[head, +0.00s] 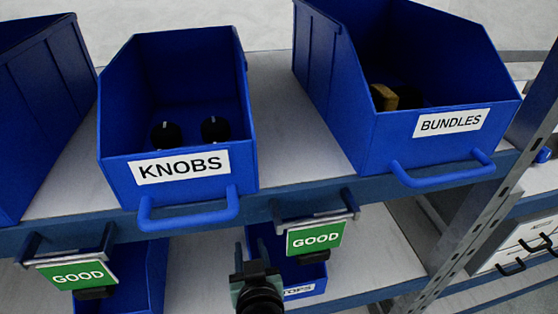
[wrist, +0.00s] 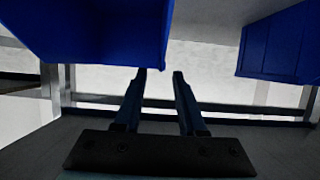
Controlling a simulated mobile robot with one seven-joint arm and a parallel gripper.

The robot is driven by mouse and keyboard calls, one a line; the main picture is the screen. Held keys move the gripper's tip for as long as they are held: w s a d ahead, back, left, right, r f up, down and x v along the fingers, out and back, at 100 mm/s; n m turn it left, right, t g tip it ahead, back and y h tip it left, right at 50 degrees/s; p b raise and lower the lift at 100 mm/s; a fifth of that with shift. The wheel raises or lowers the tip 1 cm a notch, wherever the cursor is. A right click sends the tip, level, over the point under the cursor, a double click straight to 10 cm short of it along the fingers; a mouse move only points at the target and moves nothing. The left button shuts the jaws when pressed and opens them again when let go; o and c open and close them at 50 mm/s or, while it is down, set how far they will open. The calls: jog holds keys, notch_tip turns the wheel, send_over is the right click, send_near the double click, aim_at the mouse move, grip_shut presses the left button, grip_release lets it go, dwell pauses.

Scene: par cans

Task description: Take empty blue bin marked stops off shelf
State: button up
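The blue bin with a white label ending in "TOPS" (head: 305,273) stands on the lower shelf, partly hidden behind a green sign and my arm. The first letter of its label is covered, and little of its inside shows, so I cannot tell if it is empty. The dark end of my arm is in front of its left side in the head view. In the wrist view my gripper (wrist: 160,76) has its two fingers apart with nothing between them. A blue bin (wrist: 90,30) is close above the left finger there; I cannot tell which bin it is.
On the upper shelf are a KNOBS bin (head: 178,185) holding two black knobs, a BUNDLES bin (head: 420,145) and another blue bin (head: 45,100). Green GOOD signs (head: 315,239) hang below the shelf edge. A metal post (head: 480,210) stands right. Another blue bin (wrist: 280,45) shows right.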

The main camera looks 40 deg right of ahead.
jog(key=b+x, duration=0.2)
jog(key=x, duration=0.6)
jog(key=shift+a+r, duration=0.1)
jog(key=shift+c, duration=0.2)
grip_shut()
dwell(1.2)
